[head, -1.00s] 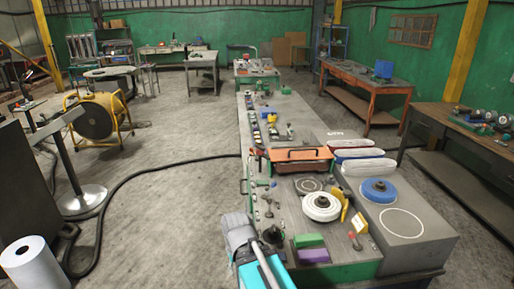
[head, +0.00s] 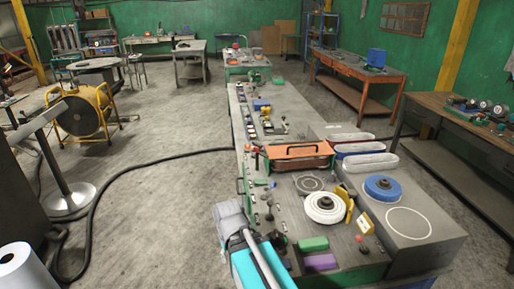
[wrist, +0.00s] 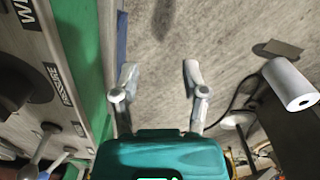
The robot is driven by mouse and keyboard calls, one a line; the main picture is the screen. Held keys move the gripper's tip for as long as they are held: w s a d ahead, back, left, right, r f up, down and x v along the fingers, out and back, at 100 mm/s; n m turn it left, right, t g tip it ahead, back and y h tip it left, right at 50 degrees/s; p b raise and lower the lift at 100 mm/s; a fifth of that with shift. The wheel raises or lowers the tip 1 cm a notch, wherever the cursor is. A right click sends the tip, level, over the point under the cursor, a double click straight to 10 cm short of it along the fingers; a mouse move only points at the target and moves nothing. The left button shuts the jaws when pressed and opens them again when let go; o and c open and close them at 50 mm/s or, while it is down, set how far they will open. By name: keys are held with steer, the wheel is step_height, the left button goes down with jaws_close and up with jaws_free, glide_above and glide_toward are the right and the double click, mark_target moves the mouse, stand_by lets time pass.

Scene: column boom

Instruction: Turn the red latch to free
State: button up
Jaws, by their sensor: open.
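My gripper (wrist: 160,75) shows in the wrist view with its two fingers apart and nothing between them. It hangs beside the bench's green edge, over the grey floor. The bench panel (wrist: 42,95) is at the left of that view, with a "PRESSURE" label and metal levers (wrist: 45,140) below it. In the head view my teal arm is at the bottom, by the left edge of the long bench (head: 237,133). I cannot make out the red latch for certain in either view.
A white roll (wrist: 288,84) stands off the bench. The floor left of the bench is mostly clear, with a black hose.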

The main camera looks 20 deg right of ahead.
steer(key=o, duration=0.4)
steer(key=shift+w, duration=0.15)
steer(key=shift+o, duration=0.2)
steer(key=shift+w+d+r, duration=0.1)
steer(key=shift+w, duration=0.3)
steer(key=w+d+r+n+t+y+p, duration=0.25)
steer(key=w+d, duration=0.25)
steer(key=w, duration=0.4)
steer(key=w+d+r+n+t+y+p, duration=0.1)
steer(key=w+d+r+t+y, duration=0.2)
steer(key=w+d, duration=0.5)
steer(key=w+d+r+t, duration=0.2)
steer(key=w+d+r, duration=0.1)
steer(key=d, duration=0.4)
steer(key=w+d+r+n+t+y+p, duration=0.1)
steer(key=w+d+r+t, duration=0.1)
steer(key=w+d+r, duration=0.2)
steer(key=w+d+r+n+t, duration=0.1)
steer(key=w+d+r, duration=0.3)
steer(key=d, duration=0.5)
steer(key=shift+w+d+t+y+p, duration=0.4)
steer(key=shift+w+t, duration=0.15)
steer(key=shift+w, duration=0.4)
steer(key=shift+w+a+f, duration=0.1)
steer(key=shift+w, duration=0.05)
